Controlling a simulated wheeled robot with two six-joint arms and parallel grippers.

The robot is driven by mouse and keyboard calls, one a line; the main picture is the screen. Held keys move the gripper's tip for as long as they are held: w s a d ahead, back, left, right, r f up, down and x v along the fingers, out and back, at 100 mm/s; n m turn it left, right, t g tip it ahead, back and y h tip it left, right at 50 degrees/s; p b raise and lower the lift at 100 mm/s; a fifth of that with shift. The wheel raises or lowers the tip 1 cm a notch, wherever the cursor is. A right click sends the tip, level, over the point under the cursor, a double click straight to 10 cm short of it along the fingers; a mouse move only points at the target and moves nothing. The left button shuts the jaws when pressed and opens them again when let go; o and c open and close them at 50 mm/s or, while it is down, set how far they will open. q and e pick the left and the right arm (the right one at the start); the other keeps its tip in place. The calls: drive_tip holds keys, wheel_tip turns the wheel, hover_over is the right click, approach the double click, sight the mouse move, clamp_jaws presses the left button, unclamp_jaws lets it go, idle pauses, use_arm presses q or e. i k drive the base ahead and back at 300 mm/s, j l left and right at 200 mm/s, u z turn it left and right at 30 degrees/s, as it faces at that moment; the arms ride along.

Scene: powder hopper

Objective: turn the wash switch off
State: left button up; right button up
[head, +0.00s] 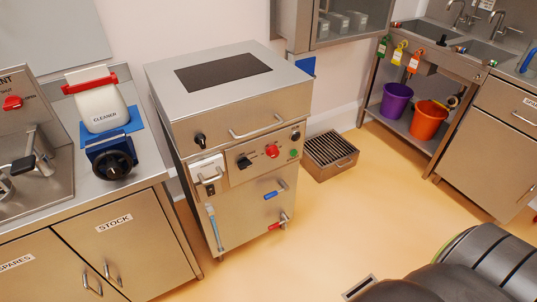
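A steel machine (228,123) with a dark top panel stands in the middle of the head view. Its front has a black rotary switch (245,163), a red button (272,151), a green button (293,153) and a small black knob (295,136). Another black knob (200,139) is higher at the left. The labels are too small to read, so I cannot tell for certain which control is the wash switch or its setting. Neither of my grippers is in view.
Below the controls are a blue-handled valve (271,196) and a red-handled valve (278,226). A cleaner container (103,108) stands on the left counter. A grated box (331,152) is on the floor to the machine's right. Open floor (330,225) lies in front.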

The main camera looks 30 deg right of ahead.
sight(244, 163)
drive_tip(key=l+z, duration=0.1)
drive_tip(key=z, duration=0.3)
drive_tip(key=l+z, duration=0.15)
drive_tip(key=z, duration=0.25)
